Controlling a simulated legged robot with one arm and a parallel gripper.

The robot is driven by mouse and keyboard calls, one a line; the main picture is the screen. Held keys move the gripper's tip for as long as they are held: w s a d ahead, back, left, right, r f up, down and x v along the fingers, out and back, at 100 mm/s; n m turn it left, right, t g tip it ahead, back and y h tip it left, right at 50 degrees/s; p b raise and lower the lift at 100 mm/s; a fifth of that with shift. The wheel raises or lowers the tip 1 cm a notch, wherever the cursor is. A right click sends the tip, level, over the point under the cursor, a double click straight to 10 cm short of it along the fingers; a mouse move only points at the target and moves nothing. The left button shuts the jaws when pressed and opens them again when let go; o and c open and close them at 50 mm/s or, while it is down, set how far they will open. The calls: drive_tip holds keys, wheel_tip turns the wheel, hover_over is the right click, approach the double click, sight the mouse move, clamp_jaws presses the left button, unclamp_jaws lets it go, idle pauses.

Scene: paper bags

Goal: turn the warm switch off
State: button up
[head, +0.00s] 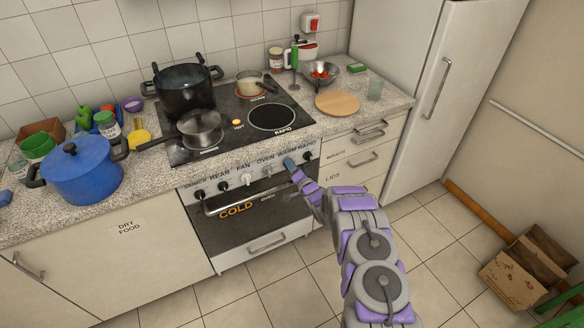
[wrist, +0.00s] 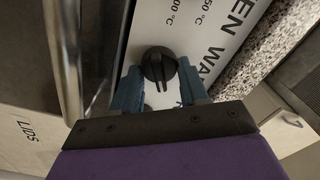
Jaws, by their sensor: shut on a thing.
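A stove front carries a row of knobs under printed labels, among them OVEN, WARM and RAPID. My gripper (head: 290,165) reaches the knob under the WARM label, and its blue fingertips hide that knob in the head view. In the wrist view, the black warm knob (wrist: 160,66) sits between the two blue fingers of my gripper (wrist: 158,88). They are shut on it, one on each side. Part of the label "EN WA" shows beside the knob. The knob's on or off setting cannot be told.
The oven door (head: 255,212) with its handle lies just below the knobs. Pots, a pan and a wooden board (head: 337,103) stand on the stovetop and counter above. A fridge (head: 440,85) is to the right.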

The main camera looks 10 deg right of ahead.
drive_tip(key=shift+n, duration=0.4)
drive_tip(key=shift+c, duration=0.3)
drive_tip(key=n+p, duration=0.5)
drive_tip(key=n, duration=0.6)
drive_tip(key=shift+s+a+p, duration=0.1)
drive_tip(key=shift+a+p, duration=0.05)
drive_tip(key=shift+p, duration=0.25)
drive_tip(key=o, duration=1)
drive_tip(key=p+v, duration=0.3)
drive_tip(key=v, duration=1.4)
drive_tip(key=shift+s, duration=0.15)
